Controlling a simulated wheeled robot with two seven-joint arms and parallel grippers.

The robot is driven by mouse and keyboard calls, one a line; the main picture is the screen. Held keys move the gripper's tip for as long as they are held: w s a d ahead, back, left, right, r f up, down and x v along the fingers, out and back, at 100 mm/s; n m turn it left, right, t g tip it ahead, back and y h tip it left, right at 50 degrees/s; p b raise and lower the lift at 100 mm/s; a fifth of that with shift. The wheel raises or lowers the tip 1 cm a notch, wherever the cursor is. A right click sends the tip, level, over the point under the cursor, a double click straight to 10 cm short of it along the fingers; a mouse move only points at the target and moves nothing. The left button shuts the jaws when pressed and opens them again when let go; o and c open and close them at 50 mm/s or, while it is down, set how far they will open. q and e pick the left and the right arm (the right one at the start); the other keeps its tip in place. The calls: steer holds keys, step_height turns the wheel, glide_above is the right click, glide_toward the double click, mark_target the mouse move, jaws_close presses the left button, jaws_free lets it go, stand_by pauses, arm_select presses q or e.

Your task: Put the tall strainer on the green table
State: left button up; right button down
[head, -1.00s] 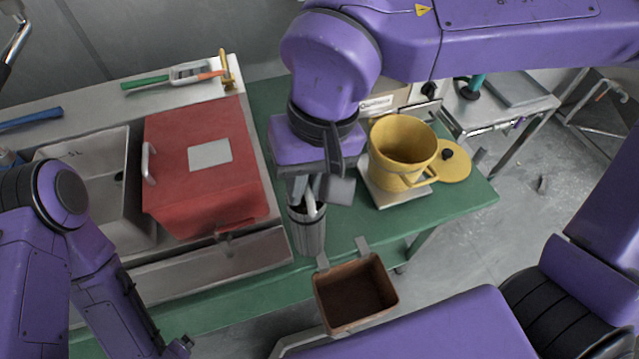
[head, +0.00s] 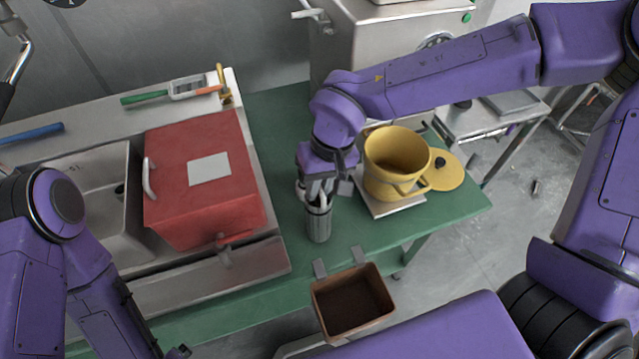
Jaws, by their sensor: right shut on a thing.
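The tall strainer (head: 318,225) is a slim grey metal cylinder, upright in the head view. It is at the green table (head: 283,130), between the red box and the yellow pot. I cannot tell whether its base touches the tabletop. My right gripper (head: 321,196) comes down from above and is shut on the strainer's upper end. The gripper hides part of the strainer's rim. My left arm shows at the lower left, but its gripper is out of the picture.
A yellow pot (head: 393,160) stands on a light scale right of the strainer, with a yellow lid (head: 446,171) beside it. A red box (head: 205,220) sits left at the sink. A brown bin (head: 352,325) is in front. Green tabletop is clear behind the strainer.

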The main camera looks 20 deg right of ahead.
steer(key=shift+f, duration=0.1)
steer(key=c, duration=1.1)
jaws_free()
step_height(320, 180, up, 12)
steer(key=d, duration=0.2)
steer(key=shift+d, duration=0.2)
